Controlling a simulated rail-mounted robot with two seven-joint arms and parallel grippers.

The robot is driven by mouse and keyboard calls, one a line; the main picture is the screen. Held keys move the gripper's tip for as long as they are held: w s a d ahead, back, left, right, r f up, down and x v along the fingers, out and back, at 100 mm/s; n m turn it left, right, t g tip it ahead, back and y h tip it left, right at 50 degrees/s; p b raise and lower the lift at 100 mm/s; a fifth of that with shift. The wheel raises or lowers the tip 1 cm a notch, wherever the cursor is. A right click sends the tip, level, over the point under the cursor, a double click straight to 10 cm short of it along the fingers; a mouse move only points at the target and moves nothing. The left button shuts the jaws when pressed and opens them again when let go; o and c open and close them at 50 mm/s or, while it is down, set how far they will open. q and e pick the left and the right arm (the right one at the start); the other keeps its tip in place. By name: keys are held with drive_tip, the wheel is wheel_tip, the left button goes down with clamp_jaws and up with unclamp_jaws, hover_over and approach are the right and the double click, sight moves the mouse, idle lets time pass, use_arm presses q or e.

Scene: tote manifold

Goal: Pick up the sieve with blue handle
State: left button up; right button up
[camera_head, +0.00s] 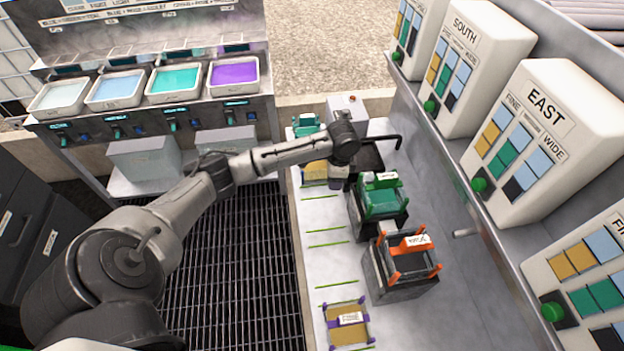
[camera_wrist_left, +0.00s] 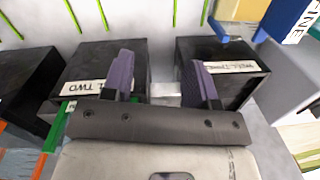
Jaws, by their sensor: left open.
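A sieve with tan mesh (camera_head: 315,171) lies on the pale strip beside my left gripper, partly hidden by it in the head view. In the left wrist view a blue handle (camera_wrist_left: 288,20) with a label reading FINE and a bit of tan mesh (camera_wrist_left: 238,9) show at the top right. My left gripper (camera_head: 338,180) is open and empty. In the left wrist view its two purple fingers (camera_wrist_left: 160,78) are over the gap between two black well boxes, apart from the blue handle. My right gripper is not in view.
A green sieve (camera_head: 382,202) and an orange sieve (camera_head: 404,258) sit on black boxes. A purple-cornered tan sieve (camera_head: 347,324) lies at the near end of the strip. An empty well box (camera_wrist_left: 228,72) is beside the fingers. Trays (camera_head: 235,75) stand at the back left.

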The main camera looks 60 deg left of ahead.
use_arm(q)
drive_tip(key=w+a+r+n+b, duration=0.15)
drive_tip(key=a+r, duration=0.25)
drive_tip(key=a, duration=0.4)
drive_tip(key=a+r+n+b, duration=0.1)
drive_tip(key=a+r+b, duration=0.1)
drive_tip(key=a+r, duration=0.35)
drive_tip(key=shift+h, duration=0.4)
drive_tip(key=f, duration=0.2)
drive_tip(key=a+f+b, duration=0.1)
drive_tip(key=f, duration=0.4)
drive_tip(key=shift+w+a+f+b, duration=0.2)
drive_tip(key=shift+a+f+b, duration=0.05)
drive_tip(key=shift+f+b, duration=0.85)
drive_tip(key=shift+f, duration=2.4)
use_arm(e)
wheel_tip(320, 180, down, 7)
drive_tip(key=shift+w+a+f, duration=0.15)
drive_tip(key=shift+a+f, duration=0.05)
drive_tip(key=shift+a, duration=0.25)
use_arm(q)
clamp_jaws()
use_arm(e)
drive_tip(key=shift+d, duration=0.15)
